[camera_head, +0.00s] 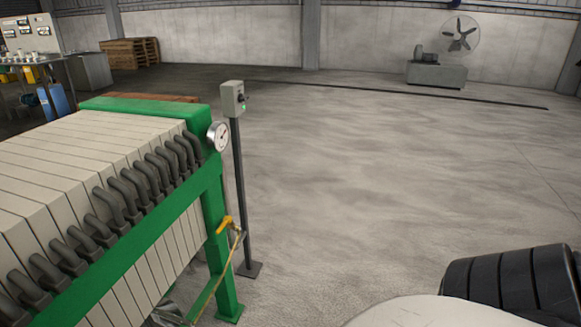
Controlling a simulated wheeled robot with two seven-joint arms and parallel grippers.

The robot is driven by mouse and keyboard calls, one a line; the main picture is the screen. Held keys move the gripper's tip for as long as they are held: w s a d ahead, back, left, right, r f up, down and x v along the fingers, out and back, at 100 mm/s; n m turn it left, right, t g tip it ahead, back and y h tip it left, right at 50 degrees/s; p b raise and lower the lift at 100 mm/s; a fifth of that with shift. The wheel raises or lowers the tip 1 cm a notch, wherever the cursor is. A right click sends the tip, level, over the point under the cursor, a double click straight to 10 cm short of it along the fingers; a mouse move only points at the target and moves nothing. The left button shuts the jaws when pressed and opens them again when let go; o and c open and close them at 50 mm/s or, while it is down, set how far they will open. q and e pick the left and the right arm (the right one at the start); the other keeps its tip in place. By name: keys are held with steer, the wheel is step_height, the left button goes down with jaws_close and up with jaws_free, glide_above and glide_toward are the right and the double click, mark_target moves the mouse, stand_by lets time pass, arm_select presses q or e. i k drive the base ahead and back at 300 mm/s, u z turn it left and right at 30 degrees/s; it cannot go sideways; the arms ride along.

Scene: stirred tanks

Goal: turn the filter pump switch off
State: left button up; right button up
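A small grey switch box (233,98) stands on a thin dark post (240,190) just beyond the far end of the green filter press. A dark knob (241,97) sits on its right-hand face, with a small green light (243,107) below it. The knob is too small to read its position. Neither of my grippers shows in the head view. A dark ribbed part and a pale rounded surface at the lower right appear to be my own body.
The filter press (100,165) with its white plates and grey handles fills the left. A round gauge (218,136) and yellow valve handle (224,224) are at its end. Open concrete floor (380,180) lies right of the post. A fan (460,38) and wooden pallets (130,52) stand far back.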

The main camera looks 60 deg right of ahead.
mark_target(241, 97)
steer(key=z, duration=2.1)
steer(key=i, duration=1.45)
steer(key=u, duration=0.25)
